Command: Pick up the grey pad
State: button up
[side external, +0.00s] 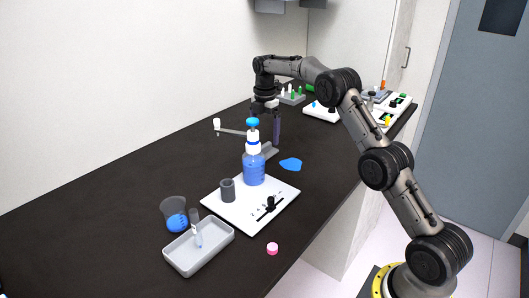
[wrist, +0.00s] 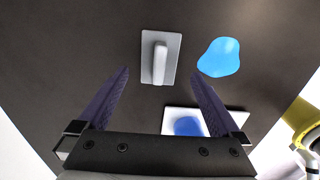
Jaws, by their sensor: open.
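The grey pad (wrist: 149,70) is a flat rectangle with a raised light bar along its middle, lying on the dark bench. In the side view, the grey pad (side external: 270,152) shows partly behind the blue bottle. My gripper (wrist: 159,73) is open, its two purple fingers spread on either side of the pad in the picture, with nothing between them. In the side view, my gripper (side external: 264,130) points down above the pad, apart from it. The bottle hides part of one finger.
A blue puddle (side external: 290,164) lies right of the pad. A blue bottle (side external: 254,170) and grey cup (side external: 228,190) stand on a white plate (side external: 240,216) in front. A beaker (side external: 174,214) and grey tray (side external: 184,260) are front left. Racks (side external: 290,98) stand behind.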

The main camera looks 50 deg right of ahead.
aim_at(265, 145)
jog(key=shift+f, duration=2.65)
jog(key=c, duration=1.3)
